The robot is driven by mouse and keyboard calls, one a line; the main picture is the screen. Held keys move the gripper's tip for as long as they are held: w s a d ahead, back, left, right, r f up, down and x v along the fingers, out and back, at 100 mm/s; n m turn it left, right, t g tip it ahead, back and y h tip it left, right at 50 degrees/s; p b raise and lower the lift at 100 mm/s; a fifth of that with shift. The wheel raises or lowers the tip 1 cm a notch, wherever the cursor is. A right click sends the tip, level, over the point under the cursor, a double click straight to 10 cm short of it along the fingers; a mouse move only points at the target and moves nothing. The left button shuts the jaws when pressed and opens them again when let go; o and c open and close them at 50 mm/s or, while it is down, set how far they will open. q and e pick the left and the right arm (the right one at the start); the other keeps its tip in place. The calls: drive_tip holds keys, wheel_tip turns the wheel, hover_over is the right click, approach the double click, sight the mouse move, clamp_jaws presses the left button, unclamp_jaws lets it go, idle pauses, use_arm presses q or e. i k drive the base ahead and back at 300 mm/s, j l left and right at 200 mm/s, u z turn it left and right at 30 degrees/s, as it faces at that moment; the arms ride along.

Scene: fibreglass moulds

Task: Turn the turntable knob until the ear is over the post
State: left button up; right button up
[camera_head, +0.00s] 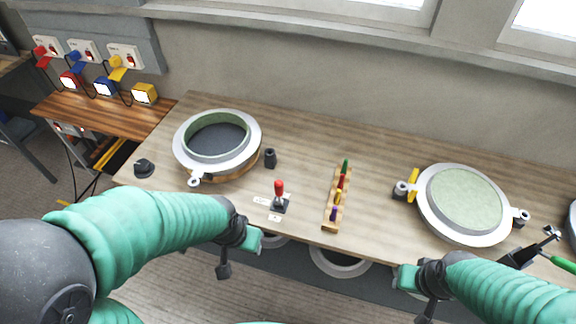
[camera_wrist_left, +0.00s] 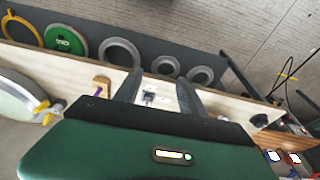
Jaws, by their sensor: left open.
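The turntable (camera_head: 250,170) stands at the back left of the bench and carries a round mould with a pale flange (camera_head: 180,150) and a green inner wall. Its ear (camera_head: 194,182) is at the front left of the flange. The dark post (camera_head: 270,158) stands right of the turntable, apart from the ear. A black knob (camera_head: 144,168) sits left of the turntable; it also shows in the left wrist view (camera_wrist_left: 260,120). My left gripper (camera_wrist_left: 160,90) is open and empty, near the bench's front edge, away from the knob. My right gripper (camera_head: 415,290) is at the front right; its fingers are unclear.
A red-handled lever (camera_head: 280,195) and a wooden rack of coloured pegs (camera_head: 332,215) stand mid-bench. A second mould (camera_head: 465,200) with a yellow clamp (camera_head: 412,185) is at right. Switches and coloured boxes (camera_head: 105,87) are at far left. Rings lie below the bench.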

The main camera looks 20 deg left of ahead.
sight(143, 164)
drive_tip(key=u, duration=1.7)
